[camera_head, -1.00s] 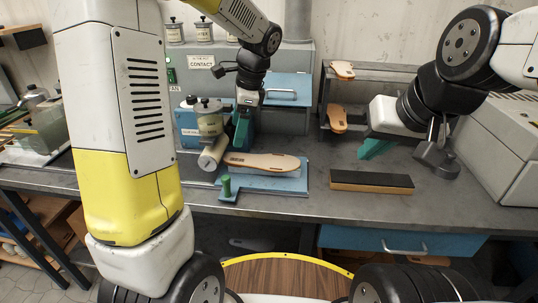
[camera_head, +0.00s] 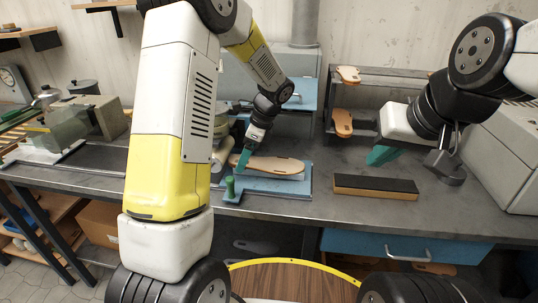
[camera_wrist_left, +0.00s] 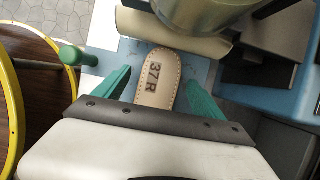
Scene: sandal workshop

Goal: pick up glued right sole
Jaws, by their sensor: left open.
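The sole (camera_head: 268,166) is tan and lies flat on a blue board (camera_head: 277,186) on the bench. It also shows in the left wrist view (camera_wrist_left: 157,92), stitched around its edge and marked 37R. My left gripper (camera_head: 244,158) is at the sole's left end. In the left wrist view its green fingers (camera_wrist_left: 160,80) are open, one on each side of the sole, with gaps between. Glue on the sole cannot be made out. My right gripper (camera_head: 383,155) hangs above the bench to the right, its jaw opening hidden.
A pale roller (camera_wrist_left: 175,42) and a metal pot (camera_wrist_left: 185,12) are close beyond the sole. A black-topped block (camera_head: 375,186) lies to the right. Two more soles (camera_head: 348,75) (camera_head: 342,122) sit on a rack.

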